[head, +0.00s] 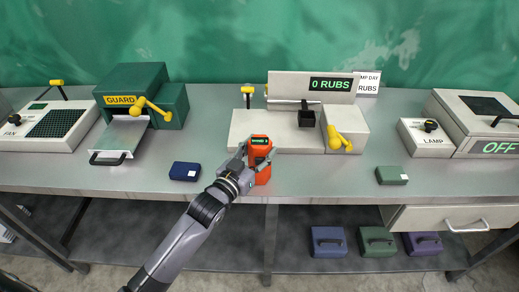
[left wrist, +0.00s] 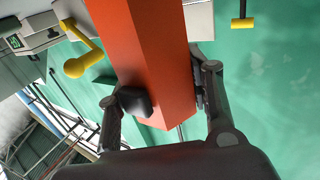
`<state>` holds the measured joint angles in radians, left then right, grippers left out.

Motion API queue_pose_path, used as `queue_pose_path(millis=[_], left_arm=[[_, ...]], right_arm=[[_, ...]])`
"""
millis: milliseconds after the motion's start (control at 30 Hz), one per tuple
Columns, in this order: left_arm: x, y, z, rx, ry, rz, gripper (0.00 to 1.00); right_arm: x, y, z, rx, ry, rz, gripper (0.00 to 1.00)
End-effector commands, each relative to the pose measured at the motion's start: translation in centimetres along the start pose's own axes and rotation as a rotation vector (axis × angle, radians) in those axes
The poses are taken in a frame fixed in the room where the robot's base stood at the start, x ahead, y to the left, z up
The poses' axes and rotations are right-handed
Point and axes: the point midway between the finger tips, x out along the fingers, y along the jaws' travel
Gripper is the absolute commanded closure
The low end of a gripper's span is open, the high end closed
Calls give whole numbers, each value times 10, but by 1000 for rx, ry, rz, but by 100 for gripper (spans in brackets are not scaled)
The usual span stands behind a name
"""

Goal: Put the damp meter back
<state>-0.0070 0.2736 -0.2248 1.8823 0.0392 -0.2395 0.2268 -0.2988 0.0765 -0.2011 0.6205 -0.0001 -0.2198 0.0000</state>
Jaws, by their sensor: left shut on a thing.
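The damp meter, an orange handheld box with a small green display on top (head: 261,158), is upright at the front edge of the bench in the head view. My left gripper (head: 245,166) is shut on it from the left and front. In the left wrist view the orange body (left wrist: 150,45) fills the space between the two dark finger pads of the left gripper (left wrist: 165,98). I cannot tell whether the meter's base touches the bench. My right gripper is not in view.
A rubbing machine (head: 270,130) reading "0 RUBS" stands behind the meter. A dark blue block (head: 185,171) lies left, a green block (head: 391,175) right. A green guard machine (head: 135,85), a fan unit (head: 45,125) and a lamp unit (head: 427,138) flank them. A drawer (head: 440,218) hangs under the bench at right.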

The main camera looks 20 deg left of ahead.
Motion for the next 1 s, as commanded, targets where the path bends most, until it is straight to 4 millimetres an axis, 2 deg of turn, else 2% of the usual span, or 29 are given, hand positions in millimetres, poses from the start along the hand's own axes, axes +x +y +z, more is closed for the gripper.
queue_pose_path(millis=[333, 700, 867, 1000], left_arm=[[0, 0, 1, 0, -1, 0, 33], [-2, 0, -2, 0, -2, 0, 33], [-24, 0, 1, 0, -4, 0, 33], [-55, 0, 2, -1, -4, 0, 33]], right_arm=[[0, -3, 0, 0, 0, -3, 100], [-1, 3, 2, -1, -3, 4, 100], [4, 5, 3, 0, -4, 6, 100], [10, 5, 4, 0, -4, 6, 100]])
